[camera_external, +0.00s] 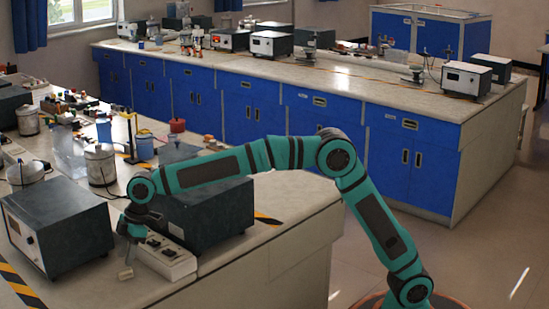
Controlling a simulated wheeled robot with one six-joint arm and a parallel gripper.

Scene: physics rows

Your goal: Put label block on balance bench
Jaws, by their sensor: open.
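A small beige block (125,274), likely the label block, lies on the near bench (215,284) close to its front edge. My gripper (130,258) points down just above this block and is open. At this size I cannot tell whether the fingers touch the block or are around it. No writing on the block can be read. A long bench with blue cabinets and a pale top (340,84) runs across the back. I cannot tell from the picture which bench is the balance bench.
A white power strip box (166,258) is close to the right of my gripper. A dark instrument (62,225) stands to its left and another dark box (205,208) behind. Jars and a stand crowd the bench further back. Bare bench top lies in front.

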